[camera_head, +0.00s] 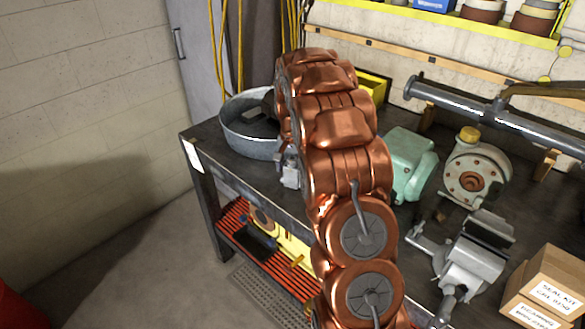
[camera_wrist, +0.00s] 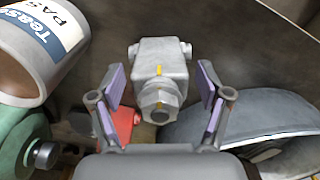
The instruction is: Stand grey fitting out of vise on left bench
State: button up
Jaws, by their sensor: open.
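The grey fitting (camera_wrist: 160,62) is a blocky metal piece with a hexagonal nut, side ports and a yellow mark. In the wrist view it lies between the fingers of my gripper (camera_wrist: 159,82), with a gap on both sides. My gripper is open. In the head view the fitting (camera_head: 290,174) shows at the front edge of the dark bench (camera_head: 214,150), partly behind my arm, which hides most of my gripper. I cannot tell whether it rests fully on the bench top. The vise (camera_head: 470,262) is at lower right, and its jaws look empty.
A round metal basin (camera_head: 250,138) stands on the bench, close to the fitting; it also shows in the wrist view (camera_wrist: 240,118). A green motor (camera_head: 410,165), a round pump (camera_head: 476,178) and cardboard boxes (camera_head: 548,290) are to the right. A labelled cylinder (camera_wrist: 32,60) is at the wrist view's left.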

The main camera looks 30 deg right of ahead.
jog(key=shift+r, duration=0.1)
notch_tip(320, 180, up, 11)
jog(key=b, duration=0.3)
jog(key=shift+r, duration=0.55)
jog(key=shift+s+a+r, duration=0.1)
jog(key=shift+s+a, duration=0.1)
jog(key=shift+a, duration=0.1)
jog(key=s+a+r+n, duration=0.1)
jog(key=s+a+n, duration=0.4)
jog(key=s+a, duration=1.1)
jog(key=s+a+f+n+g, duration=0.1)
jog(key=s+a+f+n, duration=0.2)
jog(key=s, duration=0.7)
jog(key=s+a+f+n, duration=0.2)
jog(key=s+a+f, duration=0.1)
jog(key=s, duration=0.8)
jog(key=shift+s+a+f+n+g, duration=0.3)
jog(key=shift+a+f+n+g, duration=0.1)
jog(key=shift+a, duration=0.3)
